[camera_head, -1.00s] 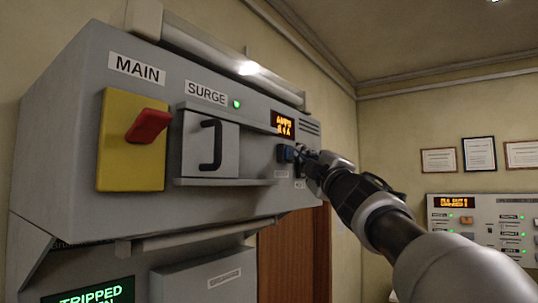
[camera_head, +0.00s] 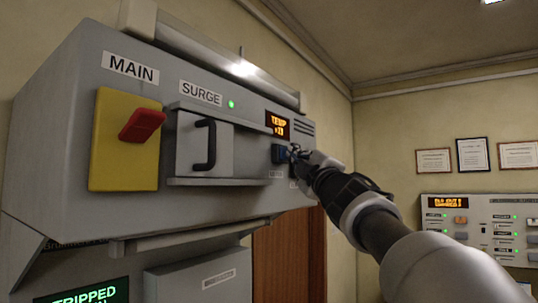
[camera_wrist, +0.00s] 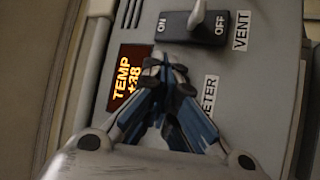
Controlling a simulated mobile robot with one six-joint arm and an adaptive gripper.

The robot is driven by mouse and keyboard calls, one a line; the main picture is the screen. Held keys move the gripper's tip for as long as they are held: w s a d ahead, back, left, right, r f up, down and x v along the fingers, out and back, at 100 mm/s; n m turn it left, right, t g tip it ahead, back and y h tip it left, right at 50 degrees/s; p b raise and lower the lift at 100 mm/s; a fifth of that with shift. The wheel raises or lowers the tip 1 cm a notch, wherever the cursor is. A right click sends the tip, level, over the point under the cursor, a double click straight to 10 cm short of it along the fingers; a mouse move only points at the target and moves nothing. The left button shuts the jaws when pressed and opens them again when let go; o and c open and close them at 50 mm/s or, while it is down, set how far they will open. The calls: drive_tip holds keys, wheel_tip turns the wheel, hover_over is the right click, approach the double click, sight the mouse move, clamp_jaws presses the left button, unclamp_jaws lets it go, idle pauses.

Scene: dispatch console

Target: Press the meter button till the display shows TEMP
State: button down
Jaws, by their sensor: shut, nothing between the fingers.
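The meter display (camera_head: 278,125) on the grey console reads TEMP in orange, with a number below. It also shows in the wrist view (camera_wrist: 127,78), left of my fingers. In the wrist view my fingertips (camera_wrist: 168,66) hide the button, beside the METER label (camera_wrist: 209,99).
A black VENT rocker switch (camera_wrist: 197,27) with a pale lever sits close to my fingertips. The SURGE handle (camera_head: 206,145) and red MAIN lever (camera_head: 142,125) are further left on the console. Another panel (camera_head: 480,228) stands on the right.

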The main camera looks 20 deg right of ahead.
drive_tip(key=shift+s+d, duration=0.45)
drive_tip(key=shift+s, duration=0.25)
drive_tip(key=shift+w, duration=0.1)
drive_tip(key=shift+s+d+p, duration=0.35)
drive_tip(key=shift+s+d, duration=0.45)
drive_tip(key=shift+s, duration=0.2)
drive_tip(key=shift+s+d+p, duration=0.35)
drive_tip(key=shift+s+d, duration=0.4)
drive_tip(key=shift+s, duration=0.25)
